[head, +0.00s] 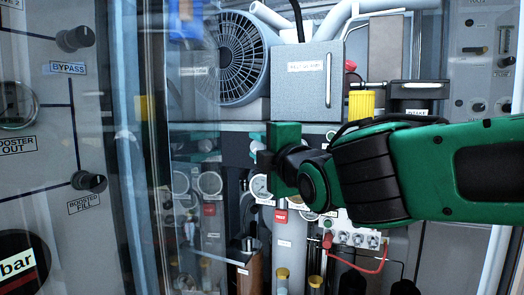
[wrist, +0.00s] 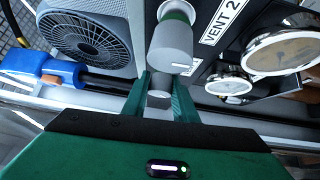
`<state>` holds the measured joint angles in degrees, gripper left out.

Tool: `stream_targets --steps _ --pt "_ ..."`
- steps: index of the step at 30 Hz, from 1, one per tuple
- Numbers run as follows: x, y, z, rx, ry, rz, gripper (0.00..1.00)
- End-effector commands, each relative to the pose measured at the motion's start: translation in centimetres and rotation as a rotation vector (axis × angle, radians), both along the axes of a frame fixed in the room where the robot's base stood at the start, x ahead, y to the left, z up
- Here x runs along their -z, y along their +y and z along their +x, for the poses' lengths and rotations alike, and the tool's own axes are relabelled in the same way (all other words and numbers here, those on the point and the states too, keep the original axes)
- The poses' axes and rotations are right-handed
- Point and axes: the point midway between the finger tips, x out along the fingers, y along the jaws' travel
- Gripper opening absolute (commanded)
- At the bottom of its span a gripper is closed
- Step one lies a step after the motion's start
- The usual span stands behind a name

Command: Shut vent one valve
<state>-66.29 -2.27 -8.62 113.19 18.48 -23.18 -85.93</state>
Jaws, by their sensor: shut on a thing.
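In the wrist view, the green fingers of my gripper (wrist: 160,103) are closed around a small grey valve knob (wrist: 159,88). No label for this knob is readable, so I cannot tell from lettering that it is vent one. Just beyond it is a larger light grey knob (wrist: 172,50) with a green ring, beside a label reading VENT 2 (wrist: 220,22).
Round gauges (wrist: 284,44) sit right of the knobs in the wrist view. A fan (head: 237,57) and a grey box (head: 307,80) stand above my gripper in the head view. A clear door edge (head: 150,150) and a panel with BYPASS knob (head: 75,38) are at left.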

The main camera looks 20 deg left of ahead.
Motion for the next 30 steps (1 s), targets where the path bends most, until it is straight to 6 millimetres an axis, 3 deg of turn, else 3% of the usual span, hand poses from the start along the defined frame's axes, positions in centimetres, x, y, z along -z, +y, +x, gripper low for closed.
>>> stream_targets --steps 13,25,26,27,30 --pt "0.41 -0.11 0.15 0.005 -0.015 0.238 0.03" --pt "0.41 -0.15 0.12 0.002 -0.016 0.266 0.03" --pt "0.42 -0.15 0.12 0.002 -0.016 0.266 0.33" --pt "0.39 -0.15 0.11 0.003 -0.016 0.266 0.42" --pt "0.3 -0.15 0.11 0.002 -0.017 0.267 0.44"
